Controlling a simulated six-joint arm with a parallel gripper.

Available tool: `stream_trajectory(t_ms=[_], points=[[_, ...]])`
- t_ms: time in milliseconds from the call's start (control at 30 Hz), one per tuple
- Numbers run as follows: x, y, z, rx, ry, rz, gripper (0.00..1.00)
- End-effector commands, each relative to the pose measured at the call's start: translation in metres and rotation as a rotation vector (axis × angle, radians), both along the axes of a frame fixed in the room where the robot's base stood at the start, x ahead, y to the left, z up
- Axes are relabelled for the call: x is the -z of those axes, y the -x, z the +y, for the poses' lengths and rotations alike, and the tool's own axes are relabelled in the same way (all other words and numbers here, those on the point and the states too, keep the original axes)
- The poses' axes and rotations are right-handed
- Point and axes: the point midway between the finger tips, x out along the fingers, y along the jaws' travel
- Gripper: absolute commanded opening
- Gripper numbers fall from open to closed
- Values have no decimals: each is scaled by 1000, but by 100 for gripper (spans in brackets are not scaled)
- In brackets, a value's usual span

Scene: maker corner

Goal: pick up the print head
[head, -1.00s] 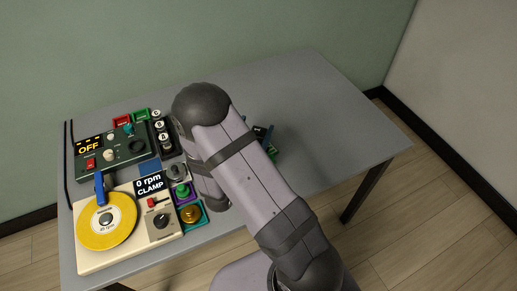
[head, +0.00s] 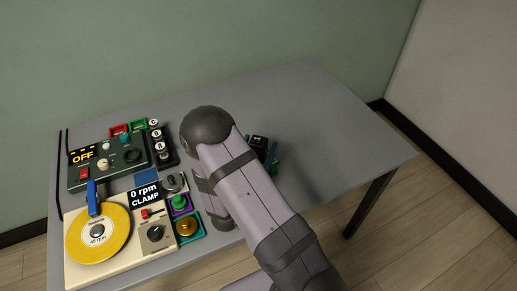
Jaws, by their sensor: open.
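A dark control panel reading OFF (head: 120,172) stands at the back left. A cream turntable unit (head: 125,268) with a yellow disc (head: 97,235) is at the front left. Coloured button blocks (head: 187,228) stand near my forearm. The grey table's (head: 340,135) right side is clear.

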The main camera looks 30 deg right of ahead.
Motion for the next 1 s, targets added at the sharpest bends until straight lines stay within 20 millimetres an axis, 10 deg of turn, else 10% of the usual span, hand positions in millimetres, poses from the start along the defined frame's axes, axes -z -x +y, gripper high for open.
stream_trajectory(t_ms=[767, 1000], points=[[0, -39, -34, 0, 0, 0, 62], [0, -39, -34, 0, 0, 0, 12]])
